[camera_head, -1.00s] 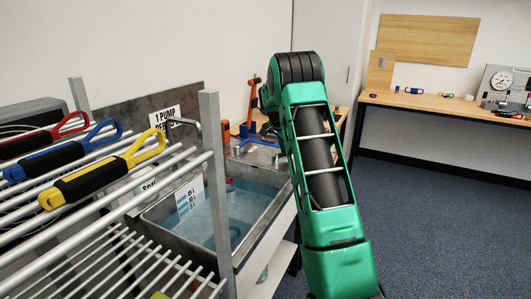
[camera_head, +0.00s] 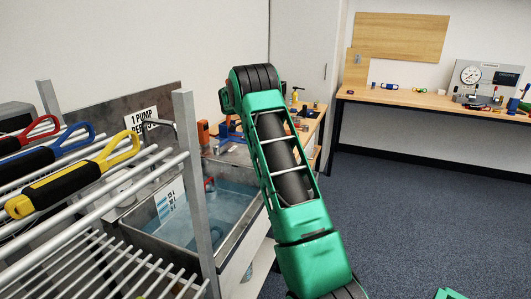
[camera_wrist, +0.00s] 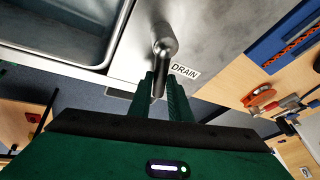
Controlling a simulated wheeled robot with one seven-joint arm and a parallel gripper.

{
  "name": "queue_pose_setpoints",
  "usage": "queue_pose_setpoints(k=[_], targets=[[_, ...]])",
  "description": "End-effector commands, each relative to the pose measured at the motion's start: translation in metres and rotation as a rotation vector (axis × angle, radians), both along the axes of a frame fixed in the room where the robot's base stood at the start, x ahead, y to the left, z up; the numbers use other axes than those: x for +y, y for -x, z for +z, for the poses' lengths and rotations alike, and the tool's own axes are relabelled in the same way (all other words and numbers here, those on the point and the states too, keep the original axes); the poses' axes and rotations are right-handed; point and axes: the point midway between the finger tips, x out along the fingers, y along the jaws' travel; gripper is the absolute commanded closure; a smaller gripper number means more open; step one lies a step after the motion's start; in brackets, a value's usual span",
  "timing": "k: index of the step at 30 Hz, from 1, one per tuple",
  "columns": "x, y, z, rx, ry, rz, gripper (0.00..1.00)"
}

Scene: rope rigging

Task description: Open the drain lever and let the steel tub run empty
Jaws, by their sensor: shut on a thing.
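The steel tub (camera_head: 238,244) holds blue water in the head view, with a white level card on its inner wall. Its rim (camera_wrist: 104,62) and part of its basin show at the upper left of the wrist view. The drain lever (camera_wrist: 164,42) is a grey metal bar with a rounded end, beside a label (camera_wrist: 185,71) reading DRAIN on the steel deck. My gripper (camera_wrist: 160,92) is shut on the lever, its two green fingers on either side of it. In the head view my arm hides the lever and my gripper.
A rack of metal bars (camera_head: 120,262) with red, blue and yellow handled tools (camera_head: 75,180) stands at the left, its post in front of the tub. A wooden bench (camera_head: 400,98) with a gauge stands at the back right. Carpet (camera_head: 420,215) is clear at the right.

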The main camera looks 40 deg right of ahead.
Motion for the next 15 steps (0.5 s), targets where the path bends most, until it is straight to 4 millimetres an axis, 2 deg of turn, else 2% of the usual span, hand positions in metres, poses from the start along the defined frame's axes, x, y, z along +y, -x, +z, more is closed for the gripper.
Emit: queue_pose_setpoints(k=[1,13,14,15], targets=[[0.0082,-0.0107,0.0035,-0.014,-0.002,0.016,1.00],[0.0083,-0.0104,0.0041,-0.015,-0.002,0.011,1.00],[0.0083,-0.0104,0.0041,-0.015,-0.002,0.011,0.80],[0.0083,-0.0101,0.0040,-0.015,-0.002,0.011,0.71]])
